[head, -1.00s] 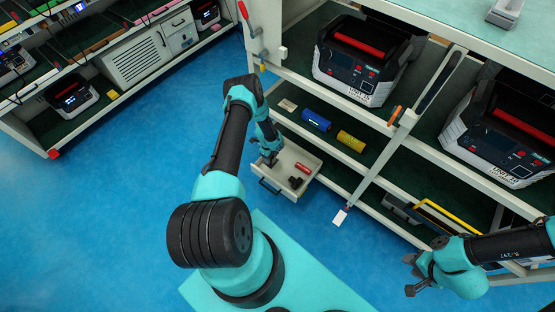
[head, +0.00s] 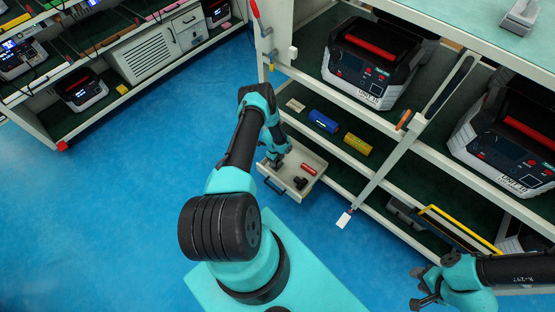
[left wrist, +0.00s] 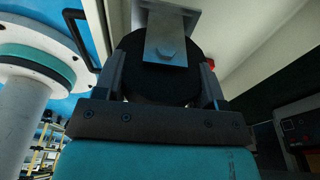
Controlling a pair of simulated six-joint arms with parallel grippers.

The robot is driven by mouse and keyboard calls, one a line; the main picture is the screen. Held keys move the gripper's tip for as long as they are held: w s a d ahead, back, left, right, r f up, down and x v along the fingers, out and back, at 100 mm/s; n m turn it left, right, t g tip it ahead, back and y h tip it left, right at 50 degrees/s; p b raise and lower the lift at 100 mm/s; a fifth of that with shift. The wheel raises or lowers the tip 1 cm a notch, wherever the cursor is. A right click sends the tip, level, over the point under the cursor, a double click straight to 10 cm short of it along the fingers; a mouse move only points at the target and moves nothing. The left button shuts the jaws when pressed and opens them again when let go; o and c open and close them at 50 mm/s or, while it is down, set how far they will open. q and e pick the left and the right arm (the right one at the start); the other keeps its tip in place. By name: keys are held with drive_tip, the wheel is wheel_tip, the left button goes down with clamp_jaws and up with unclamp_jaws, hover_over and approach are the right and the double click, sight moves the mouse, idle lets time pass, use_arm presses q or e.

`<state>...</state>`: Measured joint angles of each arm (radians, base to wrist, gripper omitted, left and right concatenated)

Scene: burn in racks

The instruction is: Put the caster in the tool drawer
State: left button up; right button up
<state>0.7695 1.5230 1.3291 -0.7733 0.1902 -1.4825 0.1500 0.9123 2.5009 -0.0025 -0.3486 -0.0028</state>
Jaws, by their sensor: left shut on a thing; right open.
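The tool drawer (head: 314,177) is a pale open drawer pulled out of the lower left of the rack in the head view. A red cylinder (head: 309,169) and a small black item (head: 300,183) lie in it. My left gripper (head: 277,163) is at the drawer's left part. In the left wrist view it is shut on the caster (left wrist: 160,85), a black wheel with a grey metal bracket, held between both fingers. The caster is hidden by my arm in the head view. I cannot tell whether it touches the drawer floor. My right gripper (head: 425,288) is open and empty at lower right.
Blue (head: 323,121) and yellow (head: 357,144) cylinders lie on the shelf beside the drawer. A rack post with a white tag (head: 344,219) stands right of it. Large dark units (head: 372,62) fill the shelf above. The blue floor is clear to the left.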

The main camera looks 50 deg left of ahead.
use_arm(q)
drive_tip(key=shift+f, duration=0.4)
drive_tip(key=o, duration=1.1)
drive_tip(key=shift+r, duration=0.15)
drive_tip(key=r, duration=0.4)
drive_tip(key=a+r, duration=0.1)
drive_tip(key=r, duration=0.7)
drive_tip(key=shift+s+a+r, duration=0.1)
drive_tip(key=shift+a+r, duration=0.3)
